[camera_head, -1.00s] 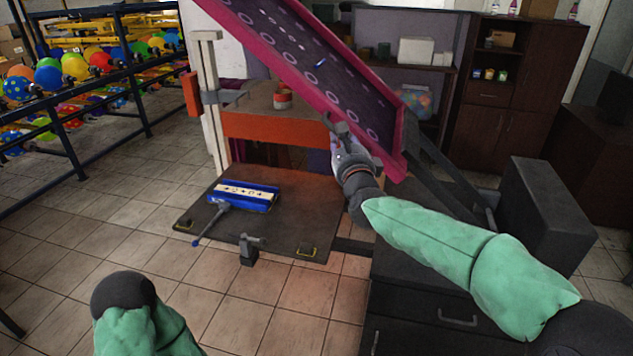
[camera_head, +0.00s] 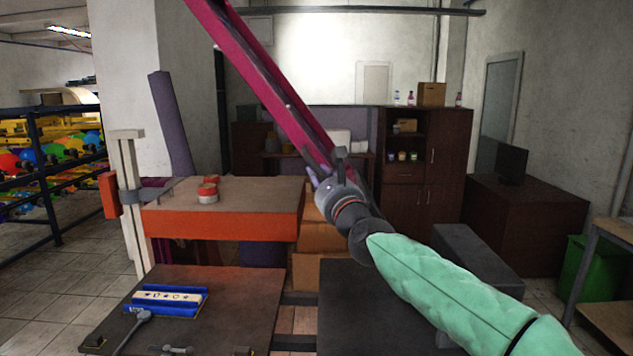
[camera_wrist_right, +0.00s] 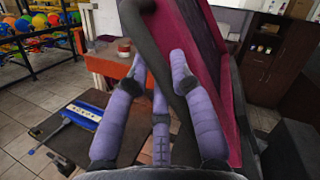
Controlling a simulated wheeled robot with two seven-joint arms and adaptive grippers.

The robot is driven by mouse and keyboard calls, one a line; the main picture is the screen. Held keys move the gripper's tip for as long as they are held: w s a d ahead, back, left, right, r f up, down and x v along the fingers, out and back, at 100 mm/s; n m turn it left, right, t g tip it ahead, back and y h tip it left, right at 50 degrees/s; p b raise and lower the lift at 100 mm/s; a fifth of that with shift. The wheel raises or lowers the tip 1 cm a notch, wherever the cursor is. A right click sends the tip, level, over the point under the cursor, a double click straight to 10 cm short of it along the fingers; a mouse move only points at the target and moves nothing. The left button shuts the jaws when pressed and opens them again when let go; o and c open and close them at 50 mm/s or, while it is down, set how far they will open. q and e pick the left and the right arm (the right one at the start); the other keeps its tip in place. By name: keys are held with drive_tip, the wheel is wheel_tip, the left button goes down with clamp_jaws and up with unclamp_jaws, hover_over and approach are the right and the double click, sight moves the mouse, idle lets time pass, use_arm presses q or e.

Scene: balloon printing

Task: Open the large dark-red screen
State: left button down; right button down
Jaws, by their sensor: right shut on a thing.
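The large dark-red screen (camera_head: 262,85) stands raised at a steep tilt in the head view, seen nearly edge-on. Its upper end runs out of the top of the picture. My right gripper (camera_head: 322,182) is at its lower right end. In the right wrist view the purple fingers (camera_wrist_right: 160,68) are closed around a dark bar (camera_wrist_right: 150,30) beside the red frame (camera_wrist_right: 203,110). The exact contact is partly hidden by the fingers. My left gripper is not in view.
An orange-sided table (camera_head: 222,222) with a red-and-tan round item (camera_head: 208,190) stands left of the screen. A dark board (camera_head: 235,300) below holds a blue tray (camera_head: 178,310) and a grey-handled tool (camera_head: 135,328). Balloon racks (camera_head: 60,165) stand far left, cabinets (camera_head: 425,150) behind.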

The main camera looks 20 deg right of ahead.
drive_tip(key=shift+f, duration=0.15)
drive_tip(key=c, duration=1)
unclamp_jaws()
drive_tip(key=shift+w, duration=0.1)
drive_tip(key=shift+c, duration=0.2)
drive_tip(key=v, duration=1.2)
drive_tip(key=shift+d, duration=0.15)
